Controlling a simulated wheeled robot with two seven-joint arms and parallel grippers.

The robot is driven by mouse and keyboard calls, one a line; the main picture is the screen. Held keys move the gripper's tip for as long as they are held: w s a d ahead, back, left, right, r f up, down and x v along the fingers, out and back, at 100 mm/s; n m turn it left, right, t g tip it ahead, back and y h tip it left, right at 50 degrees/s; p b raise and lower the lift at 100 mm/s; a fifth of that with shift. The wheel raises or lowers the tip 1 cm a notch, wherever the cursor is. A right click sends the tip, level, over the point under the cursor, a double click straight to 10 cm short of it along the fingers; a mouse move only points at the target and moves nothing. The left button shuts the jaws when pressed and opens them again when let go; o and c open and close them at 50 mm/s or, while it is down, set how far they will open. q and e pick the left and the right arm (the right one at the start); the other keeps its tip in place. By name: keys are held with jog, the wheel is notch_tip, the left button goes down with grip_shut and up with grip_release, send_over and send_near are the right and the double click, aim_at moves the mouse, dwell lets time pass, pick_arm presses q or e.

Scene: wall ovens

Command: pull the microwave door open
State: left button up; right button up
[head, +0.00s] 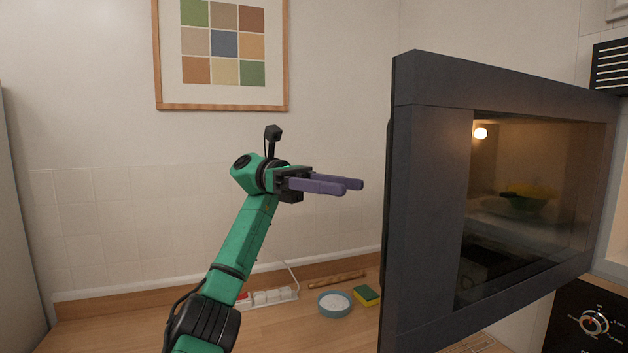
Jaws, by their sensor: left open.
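The microwave door (430,200) is a dark grey panel with a glass window (535,215). It stands swung out at the right of the head view, its free edge towards the middle. A dark strip, perhaps the handle, shows along that edge on the far side. A light and a yellow-green bowl shape show in the glass; I cannot tell if they are reflected or seen through. My left gripper (353,187) is open and empty. Its purple fingers point right, a little left of the door edge and apart from it. My right gripper is not in view.
On the wooden counter (275,328) are a small bowl of white stuff (334,304), a yellow-green sponge (366,295) and a power strip (268,297). A black panel with a knob (593,322) is at the lower right. A framed picture (223,50) hangs on the wall.

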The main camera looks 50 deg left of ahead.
pick_arm(q)
jog(key=s+a+p, duration=0.1)
jog(key=a+p, duration=0.2)
jog(key=a, duration=0.3)
jog(key=shift+s+p, duration=0.15)
jog(key=shift+p, duration=0.25)
